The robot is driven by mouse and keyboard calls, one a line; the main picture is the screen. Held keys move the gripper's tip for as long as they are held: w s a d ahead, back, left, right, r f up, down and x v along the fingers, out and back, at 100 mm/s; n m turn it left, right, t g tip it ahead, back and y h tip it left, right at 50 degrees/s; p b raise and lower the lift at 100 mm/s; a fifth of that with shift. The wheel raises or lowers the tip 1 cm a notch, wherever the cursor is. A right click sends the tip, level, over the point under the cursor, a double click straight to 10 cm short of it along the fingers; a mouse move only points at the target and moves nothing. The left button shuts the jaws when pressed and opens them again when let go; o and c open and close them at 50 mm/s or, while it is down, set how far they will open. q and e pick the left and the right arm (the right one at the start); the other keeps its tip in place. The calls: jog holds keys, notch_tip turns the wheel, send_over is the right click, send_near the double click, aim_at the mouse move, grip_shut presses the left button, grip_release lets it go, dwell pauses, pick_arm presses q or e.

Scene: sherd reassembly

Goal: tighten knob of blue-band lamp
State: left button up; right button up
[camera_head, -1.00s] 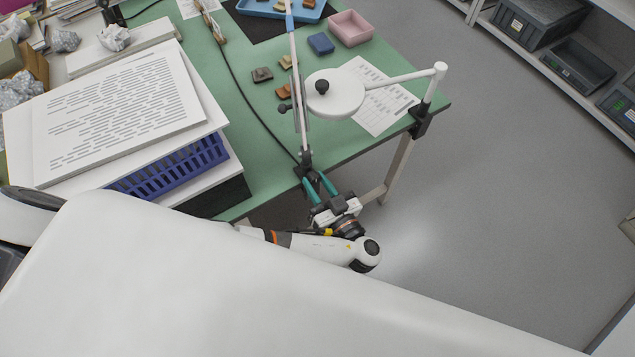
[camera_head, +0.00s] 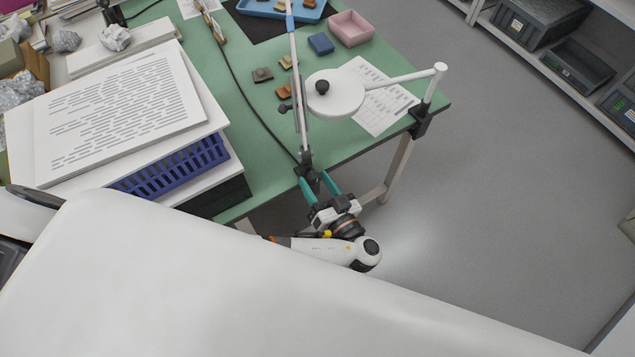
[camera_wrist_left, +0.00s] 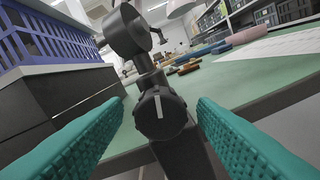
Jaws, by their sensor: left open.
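The blue-band lamp's thin arm (camera_head: 296,75) rises from a dark clamp at the front table edge and leaves the head view at the top. Its blue band (camera_head: 290,22) shows near the top. In the left wrist view its black round knob (camera_wrist_left: 162,115) has a white line, near upright, and sits on the black clamp post. My left gripper (camera_head: 317,181) is open at the table edge, just in front of the clamp. In the left wrist view its teal fingers (camera_wrist_left: 160,112) stand on both sides of the knob, with gaps on each side. My right gripper is not in view.
A second lamp with a round white head (camera_head: 335,94) is clamped at the right table corner. A blue basket (camera_head: 175,168) and stacked boards stand left. Small sherds, a blue block (camera_head: 321,43) and a pink tray (camera_head: 351,29) lie behind. Open floor lies right.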

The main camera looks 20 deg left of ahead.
pick_arm(q)
jog(key=shift+s, duration=0.1)
jog(key=shift+s+d+f, duration=0.1)
jog(key=shift+s+d, duration=0.05)
jog(key=shift+d, duration=0.2)
jog(key=b+v, duration=0.3)
jog(key=v, duration=0.8)
